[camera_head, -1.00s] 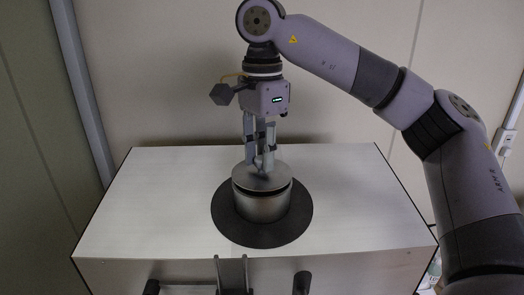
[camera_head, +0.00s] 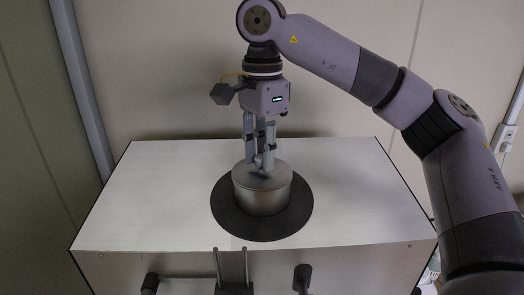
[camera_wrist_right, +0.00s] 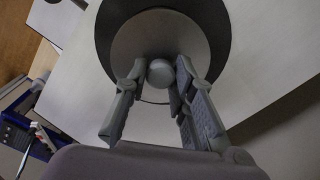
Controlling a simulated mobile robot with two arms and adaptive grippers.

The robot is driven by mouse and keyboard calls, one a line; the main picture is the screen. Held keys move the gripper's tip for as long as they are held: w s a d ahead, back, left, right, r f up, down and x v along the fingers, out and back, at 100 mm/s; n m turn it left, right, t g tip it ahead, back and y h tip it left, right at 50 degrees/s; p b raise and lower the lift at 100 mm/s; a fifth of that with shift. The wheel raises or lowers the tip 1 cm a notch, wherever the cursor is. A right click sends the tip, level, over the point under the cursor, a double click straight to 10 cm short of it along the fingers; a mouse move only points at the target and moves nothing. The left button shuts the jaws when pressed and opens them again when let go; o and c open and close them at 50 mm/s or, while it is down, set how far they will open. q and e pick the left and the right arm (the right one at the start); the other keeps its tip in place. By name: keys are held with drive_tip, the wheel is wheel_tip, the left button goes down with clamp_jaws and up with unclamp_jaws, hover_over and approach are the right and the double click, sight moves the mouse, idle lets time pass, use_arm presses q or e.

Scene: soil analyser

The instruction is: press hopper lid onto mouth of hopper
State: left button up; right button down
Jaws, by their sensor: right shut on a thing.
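The hopper lid (camera_head: 250,178) is a flat grey metal disc with a round knob, and it sits level on the mouth of the hopper (camera_head: 262,202), a short metal cylinder. No gap shows between lid and hopper in the head view. My right gripper (camera_head: 260,172) points down from above and is shut on the lid's knob. In the right wrist view the knob (camera_wrist_right: 160,73) lies between the fingertips, with the lid disc (camera_wrist_right: 150,38) around it. The left gripper is not in view.
A dark round flange (camera_head: 230,225) surrounds the hopper's foot on the white top of the analyser (camera_head: 350,200). The top is clear around it. Dark handles (camera_head: 303,276) stick out at the front. A wall stands behind.

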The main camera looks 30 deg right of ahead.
drive_tip(key=c, duration=1.3)
unclamp_jaws()
wheel_tip(320, 180, up, 12)
drive_tip(key=shift+f, duration=0.1)
